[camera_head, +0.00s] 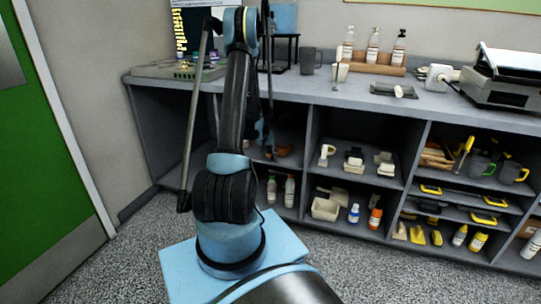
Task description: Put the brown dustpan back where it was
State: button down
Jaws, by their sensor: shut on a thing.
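The brown dustpan (285,151) shows as a small, dark brown shape in the shaded upper left compartment of the shelf unit (309,150). My gripper (270,153) points down at the front of this compartment, right of my upright arm link. It is shut, and the brown dustpan is at its fingertips. The fingers are small and dark here, so the exact grasp is hard to see. I cannot tell whether the dustpan rests on the shelf board or is held just above it.
Bottles (289,190) stand below that compartment. The counter (290,88) carries a dark mug (308,61), pump bottles (372,46) and a panini toaster (505,75). A green door (40,150) is at left. The floor before the shelves is clear.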

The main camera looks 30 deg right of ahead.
jog(key=shift+f, duration=0.2)
jog(key=c, duration=1.4)
grip_release()
jog(key=shift+r, duration=0.1)
jog(key=v, duration=1.1)
jog(key=shift+r, duration=0.3)
jog(key=shift+a, duration=0.2)
